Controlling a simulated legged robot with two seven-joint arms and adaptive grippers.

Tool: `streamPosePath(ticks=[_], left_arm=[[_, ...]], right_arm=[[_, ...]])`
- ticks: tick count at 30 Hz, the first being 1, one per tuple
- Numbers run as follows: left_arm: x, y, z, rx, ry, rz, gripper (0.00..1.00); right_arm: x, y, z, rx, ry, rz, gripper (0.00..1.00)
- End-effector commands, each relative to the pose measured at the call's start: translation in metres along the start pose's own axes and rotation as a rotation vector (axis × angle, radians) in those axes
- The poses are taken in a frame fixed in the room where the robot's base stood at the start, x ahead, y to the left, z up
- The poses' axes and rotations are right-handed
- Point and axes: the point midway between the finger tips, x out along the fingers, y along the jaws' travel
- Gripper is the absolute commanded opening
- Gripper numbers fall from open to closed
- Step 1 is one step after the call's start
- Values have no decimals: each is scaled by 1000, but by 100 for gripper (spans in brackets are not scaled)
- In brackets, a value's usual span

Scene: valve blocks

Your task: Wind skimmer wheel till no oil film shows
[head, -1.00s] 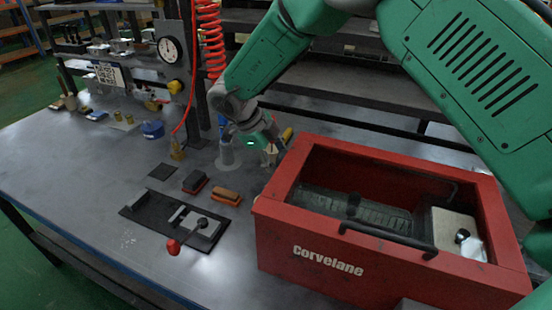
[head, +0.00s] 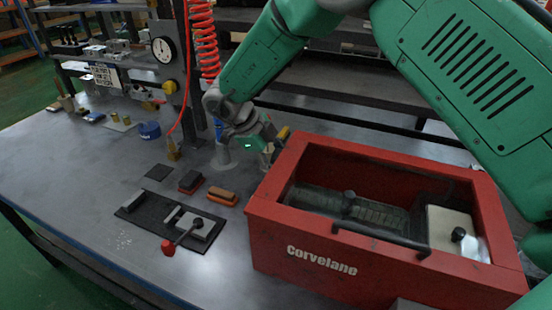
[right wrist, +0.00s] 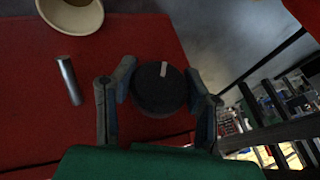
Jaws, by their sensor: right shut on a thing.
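The red skimmer box (head: 312,262), marked "Corvelane", stands at the right of the bench in the head view. Its open top shows a dark basin (head: 365,205) with a ribbed strip inside; I cannot tell whether an oil film lies on it. A dark round wheel (right wrist: 158,98) with a pale mark near its top edge shows in the right wrist view, beside the red box wall (right wrist: 110,50). My right gripper (right wrist: 162,84) is shut on this wheel, one finger on each side. In the head view my right gripper (head: 262,143) is at the box's far left corner, partly hidden. My left gripper is not in view.
A metal pin (right wrist: 68,80) and a cream cup (right wrist: 72,14) show in the wrist view. The front left bench is bare.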

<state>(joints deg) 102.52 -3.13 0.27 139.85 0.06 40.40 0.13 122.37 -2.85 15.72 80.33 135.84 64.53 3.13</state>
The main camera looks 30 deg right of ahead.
Motion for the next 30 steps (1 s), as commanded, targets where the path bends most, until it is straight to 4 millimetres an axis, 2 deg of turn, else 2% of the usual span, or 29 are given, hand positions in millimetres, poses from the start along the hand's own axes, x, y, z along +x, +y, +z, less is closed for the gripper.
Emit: streamPosePath(ticks=[1,11,21,30], left_arm=[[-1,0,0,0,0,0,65],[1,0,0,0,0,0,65],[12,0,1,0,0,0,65],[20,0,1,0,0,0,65]], right_arm=[[-8,-5,3,9,-17,-21,11],[-8,-4,4,78,-19,-190,12],[-7,-2,6,175,-20,-417,12],[-7,-2,6,226,-20,-538,12]])
